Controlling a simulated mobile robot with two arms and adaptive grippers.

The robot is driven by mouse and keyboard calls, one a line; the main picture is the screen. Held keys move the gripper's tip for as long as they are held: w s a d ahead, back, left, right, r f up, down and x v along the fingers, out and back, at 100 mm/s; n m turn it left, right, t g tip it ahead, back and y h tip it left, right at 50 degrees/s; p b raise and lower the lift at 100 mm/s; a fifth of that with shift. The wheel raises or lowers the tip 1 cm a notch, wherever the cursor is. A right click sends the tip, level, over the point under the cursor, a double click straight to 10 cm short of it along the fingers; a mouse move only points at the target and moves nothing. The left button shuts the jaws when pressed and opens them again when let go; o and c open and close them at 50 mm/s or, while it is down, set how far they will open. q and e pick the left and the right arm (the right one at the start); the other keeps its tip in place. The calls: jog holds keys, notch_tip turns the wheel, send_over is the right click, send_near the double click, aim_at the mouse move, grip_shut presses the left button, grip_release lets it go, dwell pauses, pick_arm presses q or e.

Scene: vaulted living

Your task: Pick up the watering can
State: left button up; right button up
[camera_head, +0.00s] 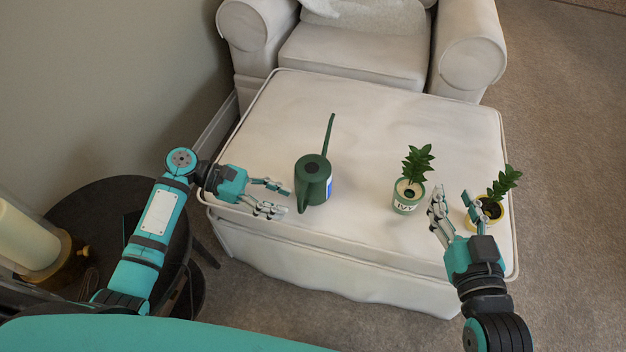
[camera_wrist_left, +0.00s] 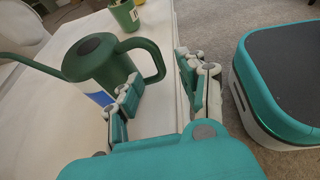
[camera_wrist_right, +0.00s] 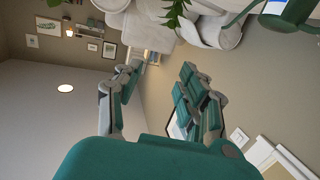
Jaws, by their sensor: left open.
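A dark green watering can (camera_head: 313,180) with a long thin spout and a blue-and-white label stands upright on the white ottoman (camera_head: 375,115). Its spout points away, toward the armchair. My left gripper (camera_head: 285,200) is open just left of the can, its fingers pointing at the handle side. In the left wrist view the can (camera_wrist_left: 95,62) is just beyond the fingers (camera_wrist_left: 158,88), with its loop handle ahead of the gap between them. I cannot tell whether they touch. My right gripper (camera_head: 455,205) is open and empty between two potted plants, pointing toward the armchair.
A plant in a green labelled pot (camera_head: 408,198) stands right of the can. Another plant in a yellow pot (camera_head: 485,212) is beside my right gripper. A white armchair (camera_head: 355,55) stands behind the ottoman. A dark round side table (camera_head: 100,205) with a lamp is at left.

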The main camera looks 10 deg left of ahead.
aim_at(312, 180)
pick_arm(q)
jog(key=b+x, duration=0.1)
jog(key=x, duration=0.2)
jog(key=shift+w+d, duration=0.1)
jog(key=shift+d, duration=0.2)
grip_shut()
pick_arm(e)
notch_tip(312, 180, up, 7)
jog(key=t+y, duration=0.1)
jog(key=t, duration=0.3)
jog(key=shift+s+a+f, duration=0.15)
jog(key=shift+a+f, duration=0.05)
jog(key=shift+a, duration=0.2)
